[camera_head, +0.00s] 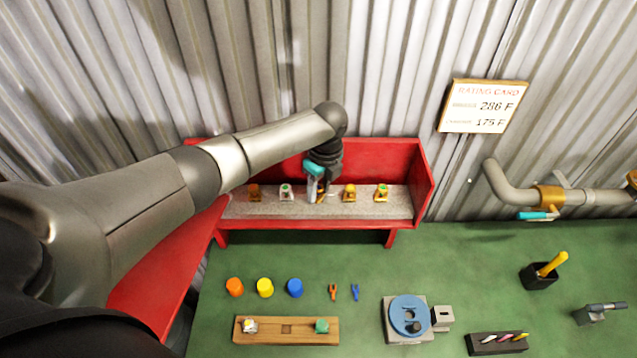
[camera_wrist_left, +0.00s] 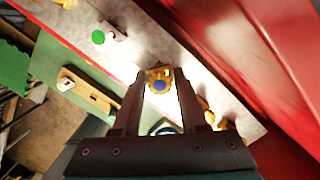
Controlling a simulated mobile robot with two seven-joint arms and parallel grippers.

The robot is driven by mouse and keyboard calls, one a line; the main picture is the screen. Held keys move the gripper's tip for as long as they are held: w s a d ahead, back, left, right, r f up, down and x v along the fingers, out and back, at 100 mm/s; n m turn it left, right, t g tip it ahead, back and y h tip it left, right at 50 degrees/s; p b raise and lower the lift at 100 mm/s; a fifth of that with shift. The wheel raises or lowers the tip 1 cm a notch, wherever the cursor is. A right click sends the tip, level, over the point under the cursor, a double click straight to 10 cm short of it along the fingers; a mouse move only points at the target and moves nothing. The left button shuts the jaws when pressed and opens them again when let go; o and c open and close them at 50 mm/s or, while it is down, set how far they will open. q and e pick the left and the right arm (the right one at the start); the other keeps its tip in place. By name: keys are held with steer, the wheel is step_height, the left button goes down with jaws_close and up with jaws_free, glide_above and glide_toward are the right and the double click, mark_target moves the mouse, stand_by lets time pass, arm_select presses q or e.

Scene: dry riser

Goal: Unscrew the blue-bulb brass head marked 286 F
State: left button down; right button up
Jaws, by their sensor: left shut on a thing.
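The blue-bulb brass head (camera_wrist_left: 158,80) shows in the left wrist view between the fingertips of my left gripper (camera_wrist_left: 160,84), its blue bulb facing the camera. In the head view my left gripper (camera_head: 318,192) reaches down into the red rack (camera_head: 377,152) at the middle of its row and mostly hides that head. The gripper is shut on the head, which appears to be still at the rack's grey shelf (camera_head: 235,207). I cannot read a marking on the head. My right gripper is in neither view.
Other heads flank it: a brass one (camera_head: 254,192), a silver green-bulb one (camera_head: 286,192), a yellow-bulb brass one (camera_head: 349,193) and a green-bulb brass one (camera_head: 382,193). A wooden block (camera_head: 287,331) and pipe (camera_head: 600,197) stand clear.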

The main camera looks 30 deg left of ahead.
arm_select(q)
steer(key=shift+r, duration=0.1)
steer(key=n+p, duration=0.1)
steer(key=n, duration=0.1)
steer(key=shift+r+n, duration=0.1)
steer(key=shift+n, duration=0.2)
steer(key=n, duration=0.3)
steer(key=shift+w+g+p, duration=0.1)
steer(key=shift+g+p, duration=0.2)
steer(key=shift+p, duration=0.05)
steer(key=c, duration=0.5)
jaws_free()
